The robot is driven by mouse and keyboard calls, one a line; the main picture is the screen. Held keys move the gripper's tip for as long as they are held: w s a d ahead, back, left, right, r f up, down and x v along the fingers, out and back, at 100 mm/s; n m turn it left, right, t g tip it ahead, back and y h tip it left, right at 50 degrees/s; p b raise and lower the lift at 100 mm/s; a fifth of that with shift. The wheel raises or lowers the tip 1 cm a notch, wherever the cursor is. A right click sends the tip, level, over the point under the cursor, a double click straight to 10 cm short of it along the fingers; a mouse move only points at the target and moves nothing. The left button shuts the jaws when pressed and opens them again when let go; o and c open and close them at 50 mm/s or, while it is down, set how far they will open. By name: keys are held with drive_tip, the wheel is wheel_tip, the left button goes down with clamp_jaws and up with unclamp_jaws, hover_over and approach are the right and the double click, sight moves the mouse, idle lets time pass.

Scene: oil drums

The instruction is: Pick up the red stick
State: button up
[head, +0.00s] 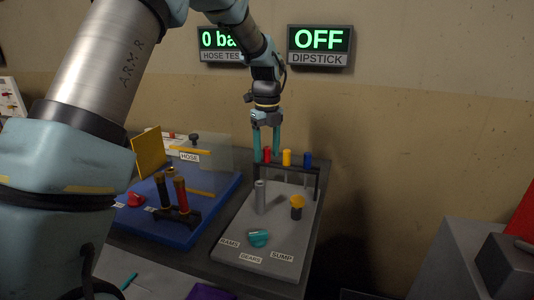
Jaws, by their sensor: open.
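The red stick (267,154) stands upright at the left of a dark rack, showing its red top. Yellow and blue tops stand to its right in the same rack. My gripper (266,155) points down with its two teal fingers apart. In the picture the red top shows between the fingertips. I cannot tell whether the fingers touch it. Most of the stick below the rack bar is hard to make out.
The grey board (305,232) carries a grey cylinder (260,197), a yellow funnel (297,203) and a teal piece (258,238). A blue tray (207,222) with red-and-black parts is to the left. A grey block (503,266) is at the far right.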

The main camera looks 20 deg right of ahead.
drive_tip(key=shift+f, duration=0.2)
clamp_jaws()
idle(0.4)
